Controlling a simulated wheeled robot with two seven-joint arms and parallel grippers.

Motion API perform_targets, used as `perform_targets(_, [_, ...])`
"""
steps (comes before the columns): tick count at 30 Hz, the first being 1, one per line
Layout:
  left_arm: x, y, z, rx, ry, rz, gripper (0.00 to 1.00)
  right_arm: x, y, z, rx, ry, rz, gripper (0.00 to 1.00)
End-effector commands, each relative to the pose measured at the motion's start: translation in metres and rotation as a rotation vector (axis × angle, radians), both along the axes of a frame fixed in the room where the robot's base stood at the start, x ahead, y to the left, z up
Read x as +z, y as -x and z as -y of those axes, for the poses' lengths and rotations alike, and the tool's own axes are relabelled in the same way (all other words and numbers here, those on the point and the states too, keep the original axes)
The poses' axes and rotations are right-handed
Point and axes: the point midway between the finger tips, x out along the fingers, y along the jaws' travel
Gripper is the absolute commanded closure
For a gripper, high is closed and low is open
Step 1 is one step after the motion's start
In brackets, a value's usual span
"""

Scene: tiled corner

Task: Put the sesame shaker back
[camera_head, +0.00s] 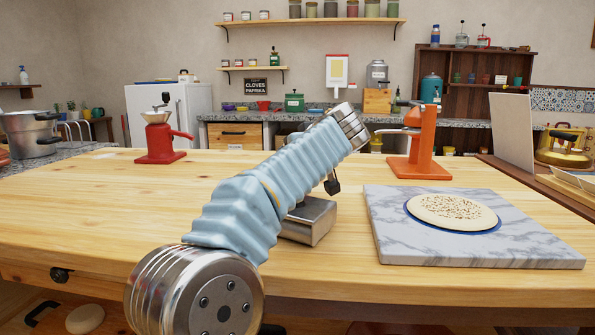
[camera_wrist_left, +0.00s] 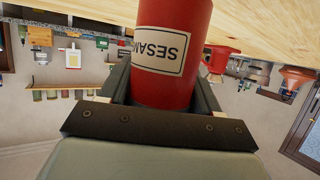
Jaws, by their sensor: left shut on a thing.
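In the left wrist view, which is upside down, the red sesame shaker (camera_wrist_left: 172,88) bears a cream label reading SESAM, with its edge turned out of sight. My left gripper (camera_wrist_left: 160,100) is shut on it, with a dark finger at each side. The shaker's end toward the table is cut off by the picture edge. The pale wooden table (camera_wrist_left: 262,28) shows beside it. In the head view my left arm reaches over the table, and neither its gripper nor the shaker can be made out. My right gripper is in neither view.
A marble slab (camera_head: 395,247) bears a seeded flatbread (camera_head: 452,211) on a blue-rimmed disc. A red grinder (camera_head: 160,143) stands at the back left, an orange press (camera_head: 424,155) at the back right. A metal block (camera_head: 308,222) is partly behind my arm. The left tabletop is clear.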

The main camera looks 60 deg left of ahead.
Motion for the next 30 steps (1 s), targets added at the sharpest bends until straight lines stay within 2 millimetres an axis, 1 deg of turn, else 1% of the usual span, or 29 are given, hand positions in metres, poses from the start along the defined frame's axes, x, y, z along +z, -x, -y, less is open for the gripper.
perform_targets(1, [-0.010, 0.001, 0.000, 0.001, -0.002, -0.002, 0.74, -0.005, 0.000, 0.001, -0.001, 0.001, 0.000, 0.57])
perform_targets(4, [-0.020, 0.000, 0.000, 0.000, -0.001, -0.001, 0.74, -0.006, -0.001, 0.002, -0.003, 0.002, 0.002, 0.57])
perform_targets(12, [-0.021, 0.000, 0.000, -0.001, -0.001, 0.001, 0.74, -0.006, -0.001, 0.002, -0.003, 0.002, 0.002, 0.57])
perform_targets(17, [-0.026, 0.000, 0.000, -0.002, -0.001, 0.001, 0.74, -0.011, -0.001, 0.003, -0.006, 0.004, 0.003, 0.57])
perform_targets(18, [-0.024, 0.000, 0.000, -0.001, 0.000, 0.000, 0.31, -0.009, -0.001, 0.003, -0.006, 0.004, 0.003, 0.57])
perform_targets(20, [-0.024, 0.000, 0.000, -0.001, 0.000, 0.000, 0.22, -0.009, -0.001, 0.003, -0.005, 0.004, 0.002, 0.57])
perform_targets(21, [-0.024, 0.000, 0.000, -0.001, 0.000, 0.000, 0.16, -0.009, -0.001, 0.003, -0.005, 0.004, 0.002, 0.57])
perform_targets(22, [-0.024, 0.000, 0.000, -0.001, 0.000, 0.000, 0.12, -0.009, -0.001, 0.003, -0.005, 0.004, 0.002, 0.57])
perform_targets(30, [-0.023, 0.000, 0.000, -0.001, 0.000, 0.000, 0.12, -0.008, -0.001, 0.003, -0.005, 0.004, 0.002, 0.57])
